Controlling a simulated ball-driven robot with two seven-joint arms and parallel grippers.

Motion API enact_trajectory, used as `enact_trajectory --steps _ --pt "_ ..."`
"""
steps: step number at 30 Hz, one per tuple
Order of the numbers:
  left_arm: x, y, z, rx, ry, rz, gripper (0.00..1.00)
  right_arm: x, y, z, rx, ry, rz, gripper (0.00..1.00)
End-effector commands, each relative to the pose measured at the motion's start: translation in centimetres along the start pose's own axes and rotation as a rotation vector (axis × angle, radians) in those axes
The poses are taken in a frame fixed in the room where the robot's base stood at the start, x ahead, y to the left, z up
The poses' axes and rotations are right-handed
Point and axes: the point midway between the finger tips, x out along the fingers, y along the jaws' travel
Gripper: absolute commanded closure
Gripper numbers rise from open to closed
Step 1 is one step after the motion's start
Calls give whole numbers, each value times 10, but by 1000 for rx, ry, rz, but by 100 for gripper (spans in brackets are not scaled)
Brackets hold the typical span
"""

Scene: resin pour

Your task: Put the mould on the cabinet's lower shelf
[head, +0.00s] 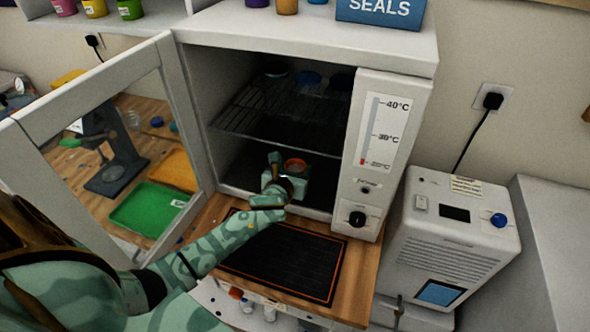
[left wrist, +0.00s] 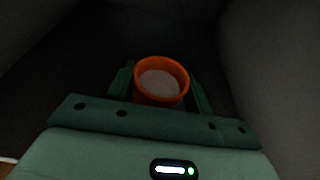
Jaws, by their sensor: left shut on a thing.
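The mould (head: 296,163) is a round orange cup with pale grey filling, upright in the open cabinet's lower compartment. My left gripper (head: 290,174) reaches in through the front opening and is shut on the mould. In the left wrist view, the mould (left wrist: 162,66) sits between the two green fingers (left wrist: 160,88). The cabinet's dark lower shelf (head: 240,168) lies below the wire shelf (head: 262,125). I cannot tell whether the mould touches the lower shelf; its underside is hidden. My right gripper is not in view.
The cabinet door (head: 178,110) stands open to the left, near my left arm. Several dark round items rest on the wire shelf above. A black mat (head: 285,262) lies on the wooden bench in front. The control panel (head: 378,150) bounds the opening on the right.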

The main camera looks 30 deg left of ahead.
Motion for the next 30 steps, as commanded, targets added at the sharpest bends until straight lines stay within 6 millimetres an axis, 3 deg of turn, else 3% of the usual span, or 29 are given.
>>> enact_trajectory --steps 6,7,9,20,30 --pt "1 0 -4 0 0 0 72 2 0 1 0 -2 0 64" --pt "1 0 -4 0 0 1 43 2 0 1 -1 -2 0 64" --pt "1 0 -4 0 0 1 26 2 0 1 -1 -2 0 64" --pt "-3 0 2 0 0 0 26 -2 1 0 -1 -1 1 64" --pt "-77 0 2 0 1 -1 26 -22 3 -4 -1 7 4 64"
